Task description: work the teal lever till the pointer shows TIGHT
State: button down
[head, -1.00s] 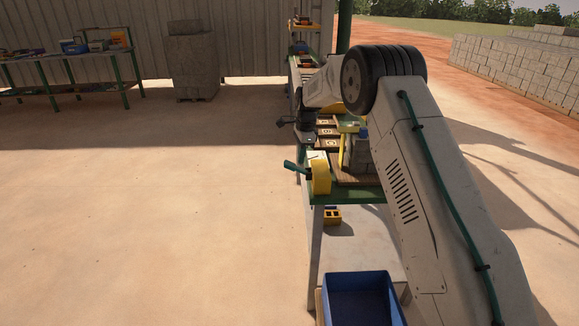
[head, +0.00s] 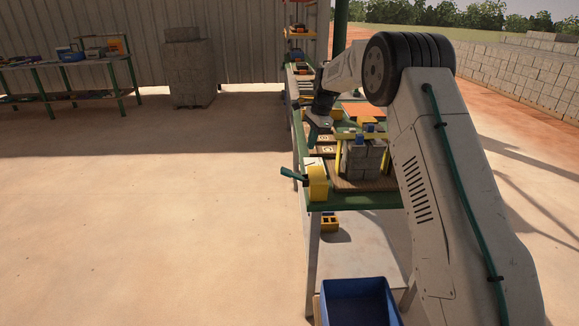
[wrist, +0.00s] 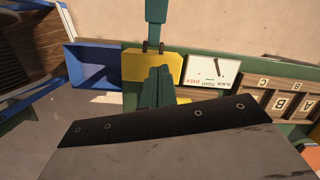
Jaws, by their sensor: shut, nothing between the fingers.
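The teal lever (head: 293,174) sticks out to the left from a yellow housing (head: 318,184) on the near end of the green bench. In the wrist view the lever (wrist: 156,22) stands at the top, above the yellow housing (wrist: 140,68). Beside it is a white dial (wrist: 212,72) lettered SLACK, TIGHT, OVER. Its thin dark pointer is too small to read against the words. My gripper (wrist: 157,72) is shut and empty, its fingers seen over the housing, apart from the lever. In the head view my gripper (head: 313,138) is above the bench, beyond the housing.
Grey blocks (head: 362,161) stand under a yellow frame on the bench, right of the housing. Lettered wooden trays (wrist: 285,105) lie beside the dial. A blue bin (head: 358,300) stands at the near end. The floor on the left is clear.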

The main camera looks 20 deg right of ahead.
aim_at(286, 170)
jog(key=r+n+y, duration=0.1)
jog(key=n, duration=0.3)
jog(key=r+n+y, duration=0.1)
jog(key=r+n, duration=0.1)
jog(key=n, duration=0.3)
jog(key=s+a+r+n+y, duration=0.1)
jog(key=n, duration=0.4)
jog(key=shift+r+t, duration=0.15)
jog(key=shift+t, duration=0.25)
jog(key=x, duration=1.4)
jog(key=shift+w, duration=0.1)
jog(key=shift+a, duration=0.15)
